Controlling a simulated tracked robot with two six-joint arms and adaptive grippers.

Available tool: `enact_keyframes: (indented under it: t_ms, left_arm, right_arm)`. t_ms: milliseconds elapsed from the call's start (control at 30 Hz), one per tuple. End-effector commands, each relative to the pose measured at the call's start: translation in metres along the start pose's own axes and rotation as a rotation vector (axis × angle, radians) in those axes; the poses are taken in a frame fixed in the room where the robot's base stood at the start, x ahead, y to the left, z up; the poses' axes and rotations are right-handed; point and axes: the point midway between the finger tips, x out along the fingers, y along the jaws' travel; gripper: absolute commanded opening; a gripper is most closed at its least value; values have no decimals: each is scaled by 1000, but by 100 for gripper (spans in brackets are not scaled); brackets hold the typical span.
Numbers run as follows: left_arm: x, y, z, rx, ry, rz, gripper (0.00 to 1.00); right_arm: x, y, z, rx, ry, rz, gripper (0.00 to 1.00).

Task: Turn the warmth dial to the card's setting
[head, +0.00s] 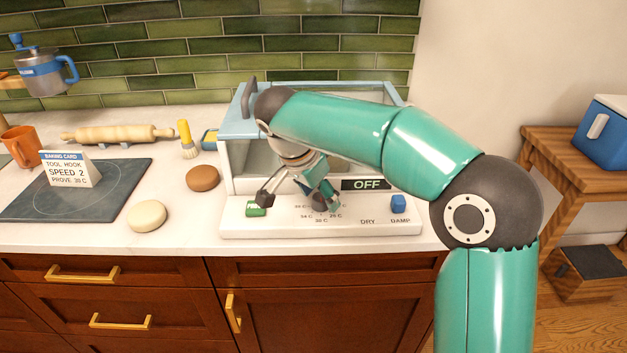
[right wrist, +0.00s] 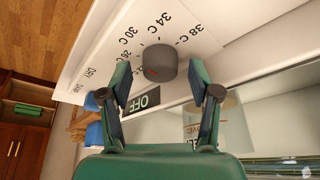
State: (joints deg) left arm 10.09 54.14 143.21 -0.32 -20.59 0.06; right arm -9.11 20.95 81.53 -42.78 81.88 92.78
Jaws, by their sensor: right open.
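The warmth dial (right wrist: 161,62) is a dark grey knob on the white front panel, with an orange mark on its lower-left side in the right wrist view. Temperature labels, including 30 C, 34 C and 38 C, ring it. In the head view the dial (head: 319,201) is partly hidden by my right gripper (head: 298,198). My right gripper is open, its fingertips on either side of the dial with gaps showing in the right wrist view (right wrist: 159,74). The baking card (head: 67,169) reads tool hook, speed 2, prove 30 C. My left gripper is out of view.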

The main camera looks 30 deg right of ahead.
Motion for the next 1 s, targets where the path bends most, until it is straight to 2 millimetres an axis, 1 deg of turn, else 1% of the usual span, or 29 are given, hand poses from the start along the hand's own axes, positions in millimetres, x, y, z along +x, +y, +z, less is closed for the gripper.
enact_keyframes:
  t_ms: [167, 400, 500, 600, 767, 1000]
  left_arm:
    - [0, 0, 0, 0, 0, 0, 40]
    - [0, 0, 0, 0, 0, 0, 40]
    - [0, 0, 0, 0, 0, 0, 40]
    - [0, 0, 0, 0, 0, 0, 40]
    - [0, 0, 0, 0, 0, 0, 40]
    - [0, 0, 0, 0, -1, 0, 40]
  right_arm:
    - [-24, -1, 1, 1, -1, -5, 62]
    - [-73, -2, 1, 0, 0, -6, 62]
    - [-91, -1, 1, -1, -1, -5, 62]
    - [-103, 0, 1, 0, -1, -1, 62]
    - [-113, 0, 1, -2, -1, 0, 62]
    - [-114, 1, 1, -1, -1, 1, 62]
